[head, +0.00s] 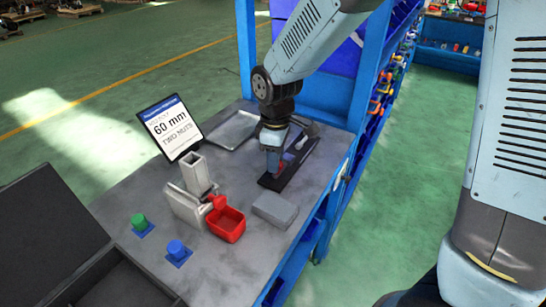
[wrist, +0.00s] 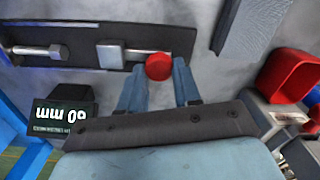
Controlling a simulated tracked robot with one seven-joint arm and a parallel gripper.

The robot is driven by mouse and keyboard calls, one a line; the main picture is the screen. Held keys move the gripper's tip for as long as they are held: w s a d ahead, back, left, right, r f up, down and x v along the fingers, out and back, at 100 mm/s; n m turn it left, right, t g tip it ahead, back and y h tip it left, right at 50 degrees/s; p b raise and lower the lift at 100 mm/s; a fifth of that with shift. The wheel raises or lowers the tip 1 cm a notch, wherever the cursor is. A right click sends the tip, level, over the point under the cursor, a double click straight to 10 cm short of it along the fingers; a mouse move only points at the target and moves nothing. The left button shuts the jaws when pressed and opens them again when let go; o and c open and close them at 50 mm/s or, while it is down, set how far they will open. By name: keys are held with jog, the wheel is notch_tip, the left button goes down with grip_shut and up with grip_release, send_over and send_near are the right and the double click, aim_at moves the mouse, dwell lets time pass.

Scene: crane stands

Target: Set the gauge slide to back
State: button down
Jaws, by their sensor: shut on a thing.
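The gauge is a dark flat base (head: 300,165) at the back right of the bench, with a metal bolt at one end. In the wrist view the base (wrist: 80,55) runs along the top left. Its slide, a pale block (wrist: 110,53) on a metal rod, sits right of the bolt head (wrist: 56,52). A round red knob (wrist: 158,66) is at the rod's right end. My gripper (wrist: 159,76) has its two blue fingers on either side of this knob, shut on it. In the head view my gripper (head: 272,162) points down at the base and hides part of it.
A grey block (head: 275,210), a red bin (head: 227,226) and a grey metal stand (head: 190,200) stand nearer. A display (head: 171,128) reads 60 mm, two nuts. A tray (head: 232,130) lies behind. Blue and green knobs (head: 177,250) and a dark case are at front left.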

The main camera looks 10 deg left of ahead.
jog(key=shift+s+a, duration=0.1)
jog(key=shift+s, duration=0.1)
jog(key=c, duration=0.8)
grip_release()
jog(key=shift+r, duration=0.15)
jog(key=shift+r, duration=0.25)
notch_tip(320, 180, up, 13)
jog(key=shift+f, duration=0.1)
